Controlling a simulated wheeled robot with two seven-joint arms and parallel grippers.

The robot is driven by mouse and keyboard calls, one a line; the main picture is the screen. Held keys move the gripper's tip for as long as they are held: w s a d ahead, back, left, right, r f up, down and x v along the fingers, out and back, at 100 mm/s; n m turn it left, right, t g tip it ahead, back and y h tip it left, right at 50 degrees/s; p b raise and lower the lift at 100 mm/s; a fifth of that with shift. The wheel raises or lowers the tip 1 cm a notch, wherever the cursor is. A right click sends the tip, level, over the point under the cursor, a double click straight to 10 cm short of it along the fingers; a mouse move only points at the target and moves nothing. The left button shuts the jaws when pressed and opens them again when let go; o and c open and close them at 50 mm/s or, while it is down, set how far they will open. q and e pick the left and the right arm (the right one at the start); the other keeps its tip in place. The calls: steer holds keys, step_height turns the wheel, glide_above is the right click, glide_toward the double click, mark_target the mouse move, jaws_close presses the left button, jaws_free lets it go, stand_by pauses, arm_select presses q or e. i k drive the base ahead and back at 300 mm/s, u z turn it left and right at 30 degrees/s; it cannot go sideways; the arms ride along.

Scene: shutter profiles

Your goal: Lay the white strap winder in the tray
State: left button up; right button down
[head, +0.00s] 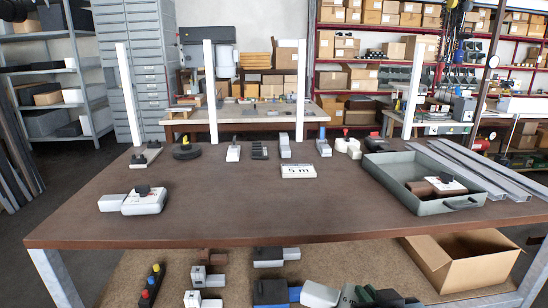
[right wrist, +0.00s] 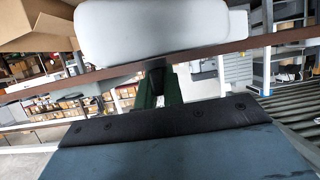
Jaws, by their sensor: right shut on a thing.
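A white block with rounded corners, which looks like the white strap winder (head: 320,294), shows at the bottom of the head view. My right gripper (head: 342,295), dark and green, is shut on it, low in front of the table. In the right wrist view the winder (right wrist: 150,30) fills the top middle, at the tip of the gripper (right wrist: 156,68); the finger contact is partly hidden. The grey-green tray (head: 420,205) lies on the right of the tabletop, well above and right of the gripper in the head view. My left gripper is not in view.
The tray holds a brown piece (head: 425,187) and a white piece with a black part (head: 447,184). Grey profiles (head: 480,165) lie beside it. A white device (head: 145,202) stands at the table's left. The tabletop's front middle is clear. An open carton (head: 465,262) is below the table.

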mark_target(404, 174)
steer(key=u, duration=3)
steer(key=k, duration=1)
steer(key=z, duration=2.5)
